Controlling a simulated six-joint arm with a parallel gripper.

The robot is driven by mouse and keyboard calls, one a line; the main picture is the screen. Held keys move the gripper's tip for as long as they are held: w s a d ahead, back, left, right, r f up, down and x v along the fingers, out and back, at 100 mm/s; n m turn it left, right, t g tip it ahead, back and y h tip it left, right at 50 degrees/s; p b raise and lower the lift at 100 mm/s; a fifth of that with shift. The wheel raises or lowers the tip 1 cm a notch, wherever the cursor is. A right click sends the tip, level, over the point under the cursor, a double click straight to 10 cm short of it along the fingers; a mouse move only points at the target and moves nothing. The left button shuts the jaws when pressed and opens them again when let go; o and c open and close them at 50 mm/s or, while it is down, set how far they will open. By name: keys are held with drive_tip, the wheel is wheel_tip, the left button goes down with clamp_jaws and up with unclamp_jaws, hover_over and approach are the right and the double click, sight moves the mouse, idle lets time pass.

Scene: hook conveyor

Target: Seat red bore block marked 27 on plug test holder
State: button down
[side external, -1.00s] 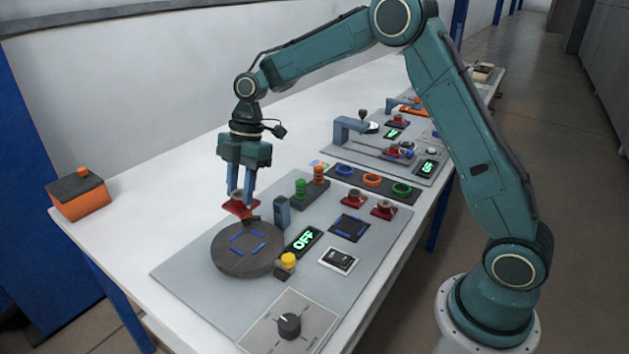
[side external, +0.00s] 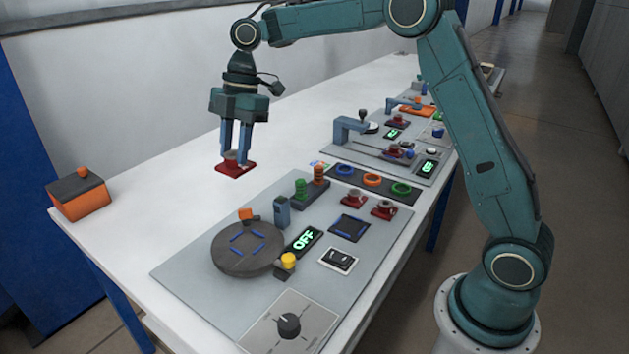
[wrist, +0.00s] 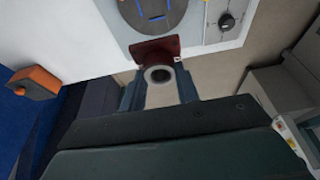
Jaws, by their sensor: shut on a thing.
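My gripper (side external: 236,154) is shut on a red bore block (side external: 236,168), a flat red base with a grey ring-shaped boss between the fingers. It holds the block in the air behind the round dark turntable (side external: 236,262), clear of it. In the wrist view the block (wrist: 158,46) shows between the fingertips (wrist: 157,76), with its round bore facing the camera. I cannot read a number on it. Two similar red blocks stand on the grey panel, one (side external: 353,197) left of the other (side external: 384,210). I cannot tell which fixture is the plug test holder.
A small blue-grey post (side external: 282,212) and an orange piece (side external: 246,214) stand by the turntable's rear edge. Green and orange stacks (side external: 308,187) are behind. A lit OFF display (side external: 304,241) and yellow button (side external: 288,260) lie right. An orange box (side external: 80,196) sits far left. White table around is clear.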

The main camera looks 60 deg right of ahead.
idle(0.3)
drive_tip(key=shift+d+f, duration=0.25)
drive_tip(key=shift+d, duration=0.15)
drive_tip(key=s+d+f, duration=0.7)
drive_tip(key=d+f, duration=0.1)
drive_tip(key=d, duration=0.2)
drive_tip(key=s+d+f, duration=0.7)
drive_tip(key=s+d, duration=0.1)
drive_tip(key=d, duration=0.2)
drive_tip(key=shift+d+f, duration=0.35)
drive_tip(key=shift+f, duration=0.2)
drive_tip(key=shift+f, duration=2.55)
drive_tip(key=shift+f, duration=0.65)
idle(0.5)
